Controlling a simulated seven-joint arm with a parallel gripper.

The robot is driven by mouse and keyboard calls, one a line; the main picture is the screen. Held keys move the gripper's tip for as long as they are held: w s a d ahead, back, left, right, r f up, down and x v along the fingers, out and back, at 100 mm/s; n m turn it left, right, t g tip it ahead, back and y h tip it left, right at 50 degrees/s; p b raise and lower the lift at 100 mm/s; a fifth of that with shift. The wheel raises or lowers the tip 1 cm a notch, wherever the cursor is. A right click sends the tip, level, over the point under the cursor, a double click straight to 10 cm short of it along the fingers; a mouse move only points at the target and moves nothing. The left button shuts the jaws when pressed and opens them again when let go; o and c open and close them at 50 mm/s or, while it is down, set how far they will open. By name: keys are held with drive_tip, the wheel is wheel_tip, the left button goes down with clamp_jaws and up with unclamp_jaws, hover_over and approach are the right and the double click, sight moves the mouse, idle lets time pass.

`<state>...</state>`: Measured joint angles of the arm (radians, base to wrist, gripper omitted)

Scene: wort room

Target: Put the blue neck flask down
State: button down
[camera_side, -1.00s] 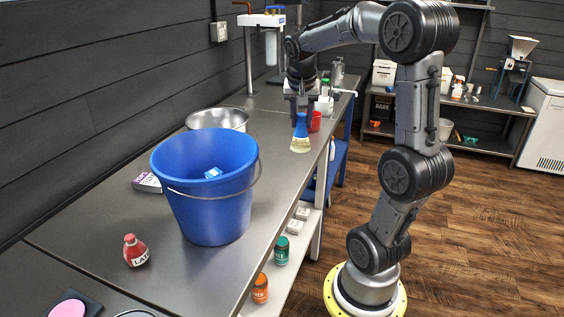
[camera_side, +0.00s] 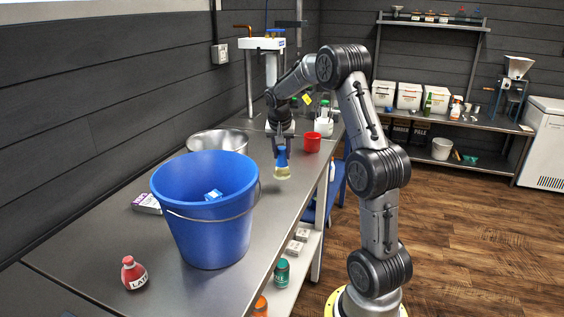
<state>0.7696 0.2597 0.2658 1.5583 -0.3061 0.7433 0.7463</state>
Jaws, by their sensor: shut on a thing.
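The blue neck flask (camera_side: 283,171) has a blue neck and a clear lower body with pale yellow contents. It is upright, at the right part of the steel bench (camera_side: 262,207), beyond the blue bucket. My gripper (camera_side: 281,149) points down and is shut on the flask's blue neck. The fingers cover part of the neck. I cannot tell whether the flask's base touches the bench top or hangs just above it.
A large blue bucket (camera_side: 207,232) holding a small blue item stands in front. A steel bowl (camera_side: 217,139) is behind it. A red cup (camera_side: 312,142) is right of the flask. A red bottle (camera_side: 134,273) stands front left. Bare bench surrounds the flask.

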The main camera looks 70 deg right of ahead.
sight(282, 161)
drive_tip(key=shift+w+f, duration=0.1)
drive_tip(key=shift+f, duration=1.45)
drive_tip(key=shift+f, duration=0.2)
drive_tip(key=c, duration=0.6)
unclamp_jaws()
drive_tip(key=shift+o, duration=0.2)
drive_tip(key=v, duration=1.2)
drive_tip(key=shift+r, duration=0.15)
drive_tip(key=shift+w, duration=0.1)
